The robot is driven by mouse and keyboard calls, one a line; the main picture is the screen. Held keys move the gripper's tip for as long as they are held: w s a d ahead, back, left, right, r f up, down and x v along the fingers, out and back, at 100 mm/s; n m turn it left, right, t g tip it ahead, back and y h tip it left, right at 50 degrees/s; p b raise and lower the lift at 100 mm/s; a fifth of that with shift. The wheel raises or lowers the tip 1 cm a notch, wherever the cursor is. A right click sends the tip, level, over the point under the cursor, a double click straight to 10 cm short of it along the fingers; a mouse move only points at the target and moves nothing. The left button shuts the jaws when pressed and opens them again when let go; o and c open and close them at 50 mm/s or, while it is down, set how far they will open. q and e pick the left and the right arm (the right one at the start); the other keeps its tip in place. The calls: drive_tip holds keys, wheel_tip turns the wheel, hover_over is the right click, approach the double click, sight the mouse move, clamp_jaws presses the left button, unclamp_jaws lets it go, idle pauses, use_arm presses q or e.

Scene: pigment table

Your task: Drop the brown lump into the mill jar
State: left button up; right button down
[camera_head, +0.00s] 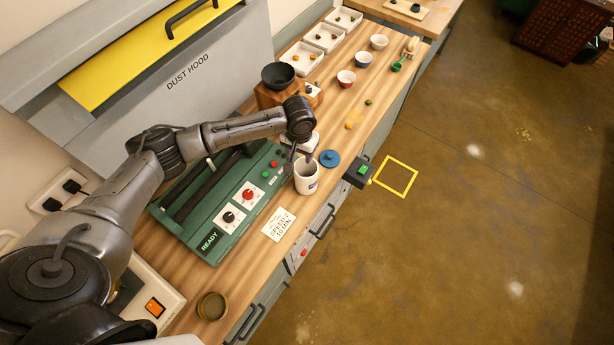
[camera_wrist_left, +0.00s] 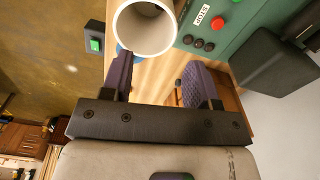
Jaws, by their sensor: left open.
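The white mill jar (camera_head: 306,179) stands upright and open-topped at the front edge of the green mill. My left gripper (camera_head: 302,157) is over and behind its mouth, with the fingers pointing down. In the left wrist view the jar (camera_wrist_left: 141,46) shows past the fingertips, and its inside is only partly seen. My left gripper (camera_wrist_left: 156,76) is open, with nothing visible between its fingers. I cannot pick out the brown lump for sure; small dark lumps lie in the white trays (camera_head: 303,57) at the back. My right gripper is not in view.
A blue lid (camera_head: 329,158) lies right of the jar. The green mill (camera_head: 216,217) lies to its left. A black bowl (camera_head: 278,75) sits on a wooden block. Small bowls (camera_head: 346,78) and a yellow lump (camera_head: 349,125) are farther back. A brown dish (camera_head: 212,306) is near the front.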

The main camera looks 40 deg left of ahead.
use_arm(q)
wheel_tip(320, 180, up, 14)
drive_tip(key=shift+b, duration=0.35)
drive_tip(key=shift+f, duration=0.1)
idle(0.7)
